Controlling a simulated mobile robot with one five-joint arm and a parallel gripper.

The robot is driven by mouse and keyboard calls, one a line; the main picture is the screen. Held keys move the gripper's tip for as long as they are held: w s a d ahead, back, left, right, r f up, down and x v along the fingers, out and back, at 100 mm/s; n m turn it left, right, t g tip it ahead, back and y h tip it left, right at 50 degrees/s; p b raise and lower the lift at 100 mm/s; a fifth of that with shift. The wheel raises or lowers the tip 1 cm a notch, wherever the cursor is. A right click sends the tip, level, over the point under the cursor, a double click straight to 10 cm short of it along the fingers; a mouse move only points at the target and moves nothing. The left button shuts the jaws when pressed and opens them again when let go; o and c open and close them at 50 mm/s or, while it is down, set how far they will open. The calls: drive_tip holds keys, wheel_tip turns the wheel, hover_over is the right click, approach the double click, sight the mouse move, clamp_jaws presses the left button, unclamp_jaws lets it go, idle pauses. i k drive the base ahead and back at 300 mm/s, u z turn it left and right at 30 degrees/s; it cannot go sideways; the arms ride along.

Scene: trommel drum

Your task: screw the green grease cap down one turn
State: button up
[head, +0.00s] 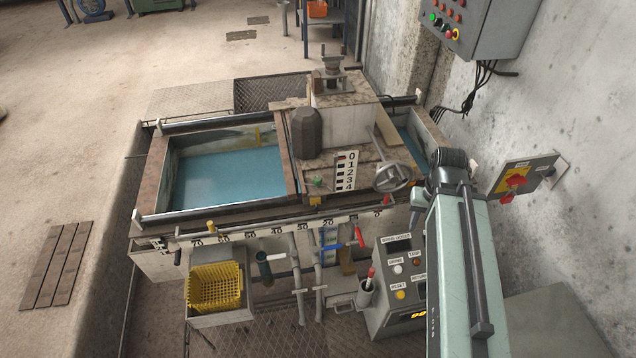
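A small green cap (318,182) sits on the brown top of the machine, left of the black-and-white number scale (346,171). It is too small here to tell its thread or how far down it sits. My arm rises from the lower right and ends in view at a dark joint, right of the handwheel. My gripper does not show in this view, so its place relative to the cap cannot be seen.
A handwheel (391,177) and a dark rounded housing (306,133) stand near the cap. A tank of blue liquid (228,177) lies to the left. A control box (396,290), a red-handled lever (359,237) and a yellow basket (215,287) are in front. A concrete wall bounds the right.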

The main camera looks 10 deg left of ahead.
sight(317, 180)
drive_tip(key=u, duration=0.05)
drive_tip(key=k, duration=1.6)
drive_tip(key=u, duration=1.45)
drive_tip(key=i, duration=1.25)
drive_tip(key=z, duration=1.3)
drive_tip(key=i, duration=1.05)
drive_tip(key=z, duration=0.05)
